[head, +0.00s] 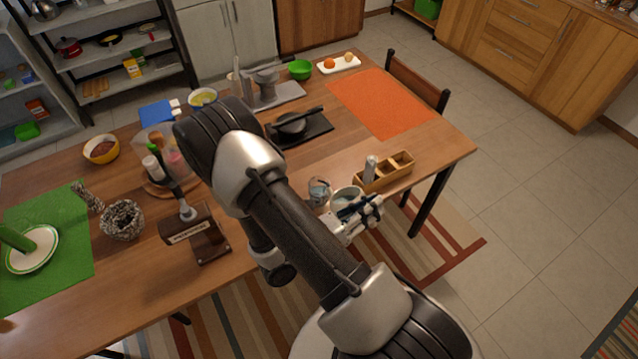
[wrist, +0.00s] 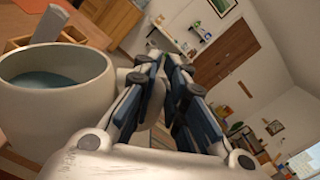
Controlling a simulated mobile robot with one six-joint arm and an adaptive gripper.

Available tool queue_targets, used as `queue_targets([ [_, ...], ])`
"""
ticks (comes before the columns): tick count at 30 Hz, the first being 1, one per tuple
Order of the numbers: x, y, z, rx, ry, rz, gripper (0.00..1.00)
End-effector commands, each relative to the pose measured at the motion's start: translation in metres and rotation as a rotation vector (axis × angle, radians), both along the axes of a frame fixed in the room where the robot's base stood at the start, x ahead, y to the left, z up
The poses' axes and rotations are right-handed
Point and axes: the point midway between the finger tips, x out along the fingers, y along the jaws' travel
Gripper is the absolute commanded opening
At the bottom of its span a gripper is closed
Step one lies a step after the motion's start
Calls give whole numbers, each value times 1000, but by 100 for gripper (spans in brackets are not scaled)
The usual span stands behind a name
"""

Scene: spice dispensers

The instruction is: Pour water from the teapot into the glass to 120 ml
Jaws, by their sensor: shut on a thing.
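The white teapot (head: 347,193) is at the table's front edge in the head view, partly covered by my gripper. In the wrist view the teapot (wrist: 55,125) is large at the left, with its lidless top showing bluish water inside. My gripper (head: 368,212) is shut on the teapot at its side; in the wrist view the fingers (wrist: 165,85) are close together beside it. The handle is mostly hidden between them. The clear glass (head: 319,188) stands just left of the teapot, with something bluish inside. Its level cannot be read. No stream of water shows.
A wooden compartment box (head: 393,174) with a grey-white dispenser (head: 370,166) stands right behind the teapot. A dark pan on a black board (head: 310,134) lies farther back. A wooden stand (head: 197,235) is to the left. The orange mat (head: 380,102) is bare.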

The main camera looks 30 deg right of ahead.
Motion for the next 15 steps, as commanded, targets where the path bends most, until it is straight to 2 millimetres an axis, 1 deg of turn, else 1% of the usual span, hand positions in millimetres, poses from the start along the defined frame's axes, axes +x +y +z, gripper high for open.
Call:
queue_targets([
  [15, 6, 1, 6, -6, 29, 0, 0],
])
